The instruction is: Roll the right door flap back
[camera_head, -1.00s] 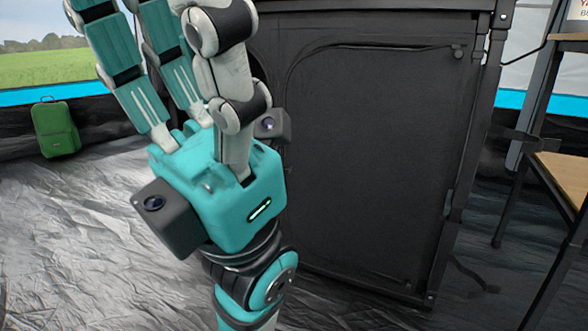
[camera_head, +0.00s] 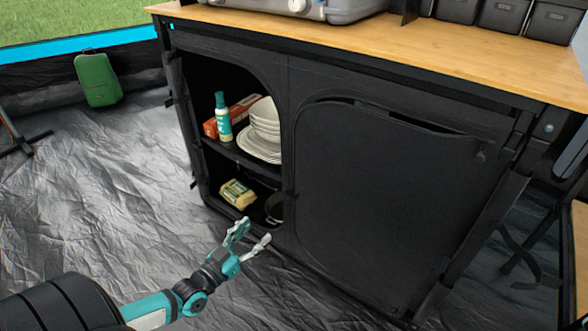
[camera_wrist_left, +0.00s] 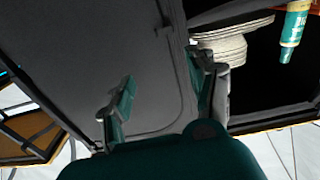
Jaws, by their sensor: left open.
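The right door flap (camera_head: 385,195) is black fabric and covers the right opening of the kitchen cabinet. It hangs down, with a narrow dark gap along its top edge. My left gripper (camera_head: 250,240) is open and empty, low in front of the cabinet near the divider between the two openings. In the left wrist view, which is turned over, the gripper (camera_wrist_left: 160,90) has its fingers apart before the flap (camera_wrist_left: 100,65) and the divider. I cannot tell if a fingertip touches the fabric. My right gripper is in neither view.
The left opening is uncovered, with a stack of white plates (camera_head: 262,132), a teal bottle (camera_head: 223,117) and a yellow package (camera_head: 238,193) on shelves. A stove (camera_head: 335,8) stands on the wooden countertop (camera_head: 400,55). Floor left of the cabinet is clear.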

